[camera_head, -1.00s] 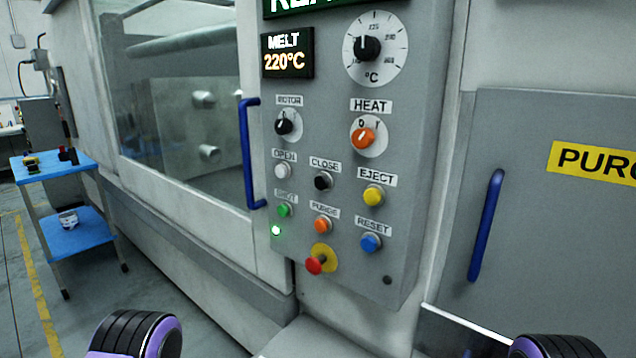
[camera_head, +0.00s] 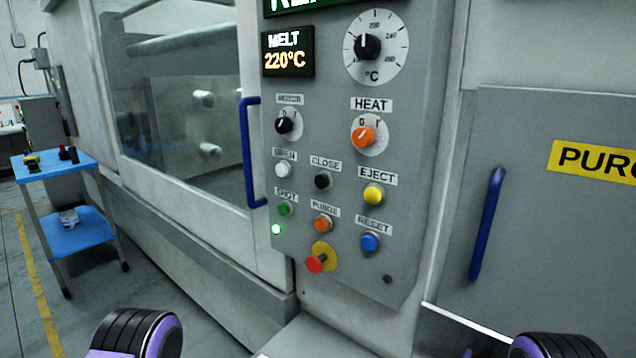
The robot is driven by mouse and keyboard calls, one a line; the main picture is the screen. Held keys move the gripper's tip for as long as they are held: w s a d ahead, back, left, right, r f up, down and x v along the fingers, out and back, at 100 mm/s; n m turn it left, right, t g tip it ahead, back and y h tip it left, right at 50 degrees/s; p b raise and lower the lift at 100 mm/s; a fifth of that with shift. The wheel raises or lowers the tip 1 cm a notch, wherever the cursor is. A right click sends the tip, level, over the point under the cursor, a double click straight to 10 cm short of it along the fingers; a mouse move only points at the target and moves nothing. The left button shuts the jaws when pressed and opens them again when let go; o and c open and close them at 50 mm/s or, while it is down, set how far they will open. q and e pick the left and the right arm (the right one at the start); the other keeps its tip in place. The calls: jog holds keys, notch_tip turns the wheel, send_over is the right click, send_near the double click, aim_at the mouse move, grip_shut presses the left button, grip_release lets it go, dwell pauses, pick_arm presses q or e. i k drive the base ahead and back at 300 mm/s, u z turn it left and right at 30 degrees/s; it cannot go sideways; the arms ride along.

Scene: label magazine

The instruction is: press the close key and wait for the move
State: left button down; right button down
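The black CLOSE key (camera_head: 323,180) sits on the grey control panel (camera_head: 410,230), under its CLOSE label, between the white OPEN key (camera_head: 282,170) and the yellow EJECT key (camera_head: 373,194). Nothing touches it. Behind the window (camera_head: 185,110), a grey block with round studs shows, partly blurred. The melt display (camera_head: 287,51) reads 220°C. A small green light (camera_head: 276,229) is lit. Purple and black rounded parts of my arms show at the bottom left and bottom right. No gripper fingers are in view.
A blue door handle (camera_head: 250,152) stands left of the panel, and another blue handle (camera_head: 487,224) is on the right door. A red stop button (camera_head: 315,264) juts out low on the panel. A blue cart (camera_head: 80,238) stands at far left.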

aim_at(321, 181)
jog(key=z, duration=0.8)
jog(key=k, duration=0.45)
jog(key=z, duration=0.15)
